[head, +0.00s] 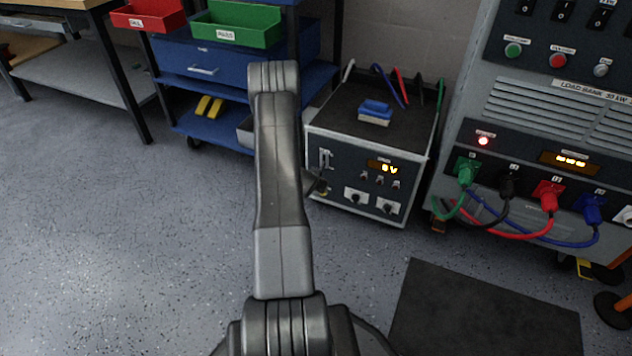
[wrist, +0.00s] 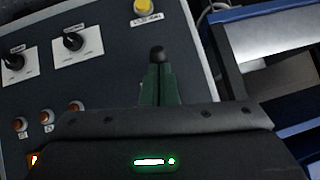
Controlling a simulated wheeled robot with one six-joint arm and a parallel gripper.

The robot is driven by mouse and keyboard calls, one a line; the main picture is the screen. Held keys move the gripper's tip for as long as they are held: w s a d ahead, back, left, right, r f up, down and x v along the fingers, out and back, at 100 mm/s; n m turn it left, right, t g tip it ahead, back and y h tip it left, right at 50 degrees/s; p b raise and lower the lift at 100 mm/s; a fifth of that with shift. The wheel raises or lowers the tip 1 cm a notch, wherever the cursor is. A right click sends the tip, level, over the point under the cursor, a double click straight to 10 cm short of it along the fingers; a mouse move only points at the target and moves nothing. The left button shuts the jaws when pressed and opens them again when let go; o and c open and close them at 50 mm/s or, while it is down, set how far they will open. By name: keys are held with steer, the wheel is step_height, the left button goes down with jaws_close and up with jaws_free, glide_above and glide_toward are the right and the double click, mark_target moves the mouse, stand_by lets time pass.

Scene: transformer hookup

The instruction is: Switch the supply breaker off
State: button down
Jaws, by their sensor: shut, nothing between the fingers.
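The supply unit (head: 356,181) is a grey box with a dark front panel. Its breaker (head: 325,159) has a pale lever at the panel's upper left, beside my arm; its exact position is too small to tell. My gripper (head: 314,185) is partly hidden behind my arm, low at the panel's left edge. In the wrist view my shut, empty green fingers (wrist: 157,85) point across the panel (wrist: 112,75). A dark round knob (wrist: 157,54) shows at their tips; I cannot tell whether it is the lever's end or whether they touch. My gripper body hides the panel below.
An amber display (head: 383,166), small lamps and two rotary knobs (head: 355,196) share the panel. A yellow button (wrist: 145,6) lies beyond my fingers. A blue-and-white block (head: 375,113) rests on the unit. The load bank (head: 520,130) with plugged cables stands right; a blue cart (head: 215,133) stands left.

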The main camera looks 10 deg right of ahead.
steer(key=shift+f, duration=0.5)
steer(key=shift+f+b, duration=0.15)
steer(key=shift+b, duration=0.2)
